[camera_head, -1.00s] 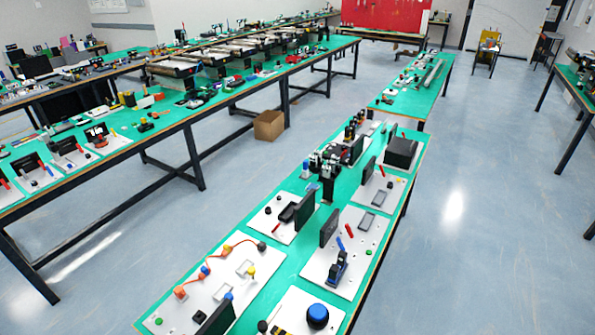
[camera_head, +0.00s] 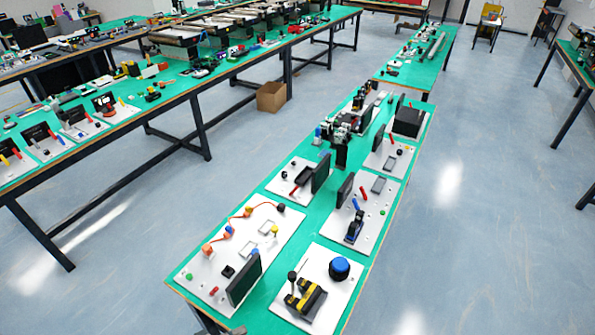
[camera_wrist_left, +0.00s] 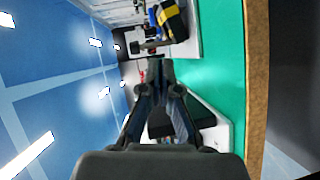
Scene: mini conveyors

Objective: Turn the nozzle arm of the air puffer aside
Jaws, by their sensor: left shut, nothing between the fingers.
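I cannot tell for sure which device is the air puffer, and no nozzle arm can be made out clearly. The nearest right board (camera_head: 325,262) carries a black-and-yellow device (camera_head: 305,298) with a black knob, and a blue dome (camera_head: 339,268). A black-and-yellow device also shows at the top of the left wrist view (camera_wrist_left: 172,20). My left gripper (camera_wrist_left: 156,70) is shut and empty in the wrist view, with a dark block behind it. In the head view only a small grey piece of it (camera_head: 237,330) shows at the bottom edge. My right gripper is not in view.
The nearest left board (camera_head: 262,252) bears an orange hose, coloured knobs and an upright black panel (camera_head: 244,280). More boards stand farther along the green table (camera_head: 318,217). A cardboard box (camera_head: 271,97) sits on the floor. The aisle floor at right is clear.

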